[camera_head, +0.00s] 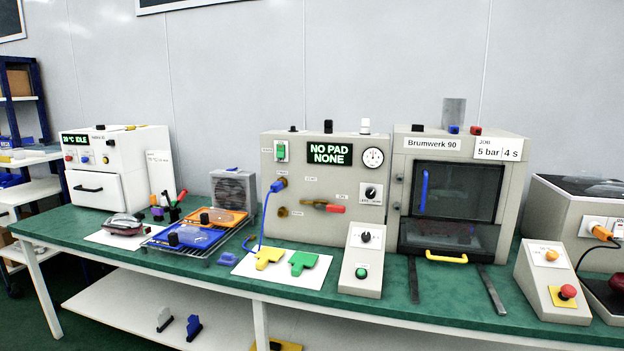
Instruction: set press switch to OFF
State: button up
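The machine labelled "Brumwerk 90" (433,143) stands at right of centre on the green bench, with a dark window and a yellow handle (446,257). A sloped control box (361,277) in front of it carries a black rotary knob (366,237) and a green button (361,272). No switch is readably marked as the press switch, and the knob positions are too small to read. My gripper is not in view.
A grey unit with the display "NO PAD NONE" (329,153) has a green switch (281,151) and a red-handled lever (326,207). Yellow and green pads (303,262) lie before it. A white oven (110,160) and coloured trays (187,238) fill the left.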

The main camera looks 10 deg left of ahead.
aim_at(281, 150)
jog(key=i+l+u, duration=0.1)
jog(key=i+u, duration=0.15)
jog(key=i, duration=0.25)
jog(key=i+l+u, duration=0.15)
jog(key=i+u, duration=0.15)
jog(key=i, duration=0.2)
jog(key=i+l+u, duration=0.25)
jog(key=i, duration=0.2)
